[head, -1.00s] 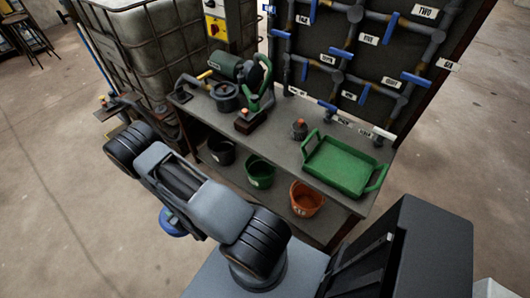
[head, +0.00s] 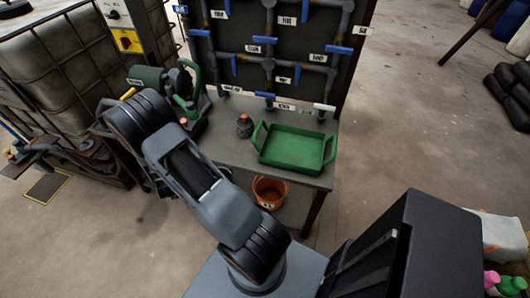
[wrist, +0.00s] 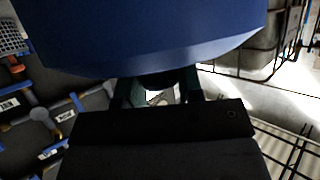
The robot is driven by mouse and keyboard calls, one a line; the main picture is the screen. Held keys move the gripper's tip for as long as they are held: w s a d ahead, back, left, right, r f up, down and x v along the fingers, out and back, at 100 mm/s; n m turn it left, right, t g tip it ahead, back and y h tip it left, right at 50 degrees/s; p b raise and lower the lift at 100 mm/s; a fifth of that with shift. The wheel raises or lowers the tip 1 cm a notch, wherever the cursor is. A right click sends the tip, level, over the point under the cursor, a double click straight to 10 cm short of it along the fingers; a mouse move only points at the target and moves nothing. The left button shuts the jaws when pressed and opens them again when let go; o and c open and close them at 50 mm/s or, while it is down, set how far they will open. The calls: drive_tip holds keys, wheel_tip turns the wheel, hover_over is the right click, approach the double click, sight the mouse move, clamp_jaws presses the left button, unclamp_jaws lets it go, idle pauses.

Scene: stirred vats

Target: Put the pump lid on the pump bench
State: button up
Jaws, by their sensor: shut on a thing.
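The pump lid (wrist: 160,35) is a large, smooth blue thing filling the top of the wrist view. My gripper (wrist: 160,93) is shut on it, with a dark finger on either side below its edge. In the head view my arm hides both the gripper and the lid. The pump bench (head: 228,146) is a grey-topped table behind my arm. A green pump (head: 150,79) stands at its left end, partly hidden by my arm.
On the bench stand a green tray (head: 293,149) and a small dark bottle with an orange cap (head: 244,125). An orange bucket (head: 269,192) is below. A valve panel (head: 285,15) rises behind. A caged tank (head: 50,70) stands left. The floor to the right is open.

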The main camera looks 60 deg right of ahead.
drive_tip(key=d+r+m+g+h+b, duration=0.5)
drive_tip(key=d+r+m+g+b, duration=0.35)
drive_tip(key=d+m+g, duration=0.6)
drive_tip(key=shift+m, duration=0.25)
drive_tip(key=shift+s+d+f, duration=1.05)
drive_tip(key=shift+d+f, duration=0.9)
drive_tip(key=shift+f, duration=0.05)
drive_tip(key=shift+s+d+f, duration=1)
drive_tip(key=shift+d+f, duration=0.95)
drive_tip(key=shift+f, duration=0.05)
drive_tip(key=shift+s+d+f, duration=1.05)
drive_tip(key=shift+d+f, duration=0.9)
drive_tip(key=shift+f, duration=0.05)
drive_tip(key=shift+f, duration=0.15)
drive_tip(key=o, duration=1)
drive_tip(key=shift+c, duration=0.2)
